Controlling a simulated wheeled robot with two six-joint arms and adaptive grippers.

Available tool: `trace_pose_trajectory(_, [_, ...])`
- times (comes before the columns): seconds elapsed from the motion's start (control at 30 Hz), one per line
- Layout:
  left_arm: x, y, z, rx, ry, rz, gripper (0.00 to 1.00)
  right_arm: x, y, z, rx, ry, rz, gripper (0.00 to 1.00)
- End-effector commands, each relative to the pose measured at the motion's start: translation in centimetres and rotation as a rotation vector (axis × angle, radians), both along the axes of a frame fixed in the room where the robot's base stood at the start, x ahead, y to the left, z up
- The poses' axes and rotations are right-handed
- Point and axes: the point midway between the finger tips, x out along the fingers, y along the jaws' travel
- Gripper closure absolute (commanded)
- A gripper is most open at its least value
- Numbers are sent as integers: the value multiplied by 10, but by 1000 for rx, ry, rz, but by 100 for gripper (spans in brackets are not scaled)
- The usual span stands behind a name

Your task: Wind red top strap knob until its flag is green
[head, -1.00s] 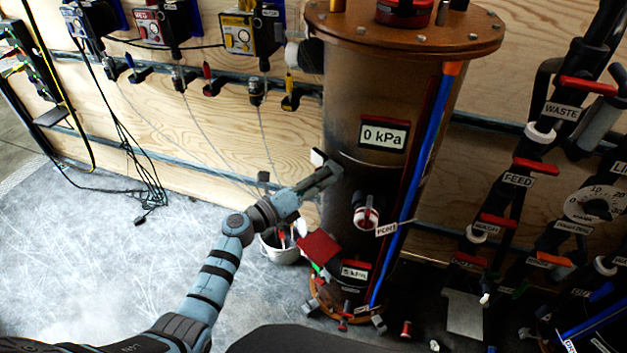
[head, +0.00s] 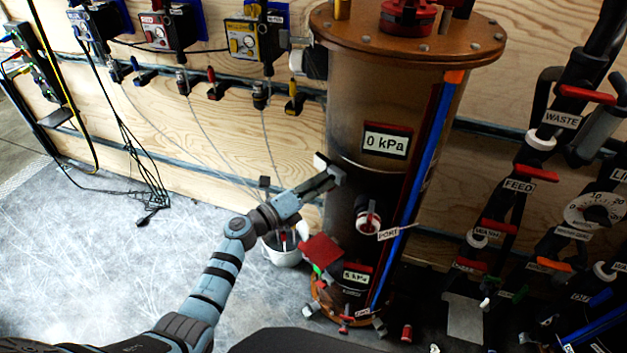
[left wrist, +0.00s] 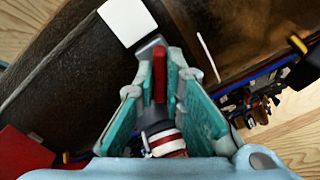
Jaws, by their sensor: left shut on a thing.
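My left gripper (head: 334,177) is at the left side of the brown tank (head: 345,110), below its 0 kPa display. In the left wrist view, its teal fingers (left wrist: 158,75) are shut around a narrow red piece, which looks like the red top strap knob (left wrist: 159,65). A white block (left wrist: 128,20) sits just beyond the fingertips; it also shows in the head view (head: 321,160). My gripper hides most of the knob in the head view. I cannot make out a green flag. My right gripper is not in view.
A red-and-white port valve (head: 367,216) sticks out of the tank right of my gripper. A white bucket (head: 283,255) stands below my left forearm. A red panel (head: 320,250) is low on the tank. Labelled pipes with red handles (head: 535,172) stand at right. The floor at left is mostly clear.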

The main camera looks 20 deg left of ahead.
Motion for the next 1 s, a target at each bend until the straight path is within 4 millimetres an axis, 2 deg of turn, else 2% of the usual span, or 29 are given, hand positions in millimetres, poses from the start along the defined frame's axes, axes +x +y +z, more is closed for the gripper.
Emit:
trace_pose_trajectory(0.5, [-3,-3,-2,-270,190,-9,100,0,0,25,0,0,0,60])
trace_pose_trajectory(1.0, [-3,-3,-4,-333,229,-9,100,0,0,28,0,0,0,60])
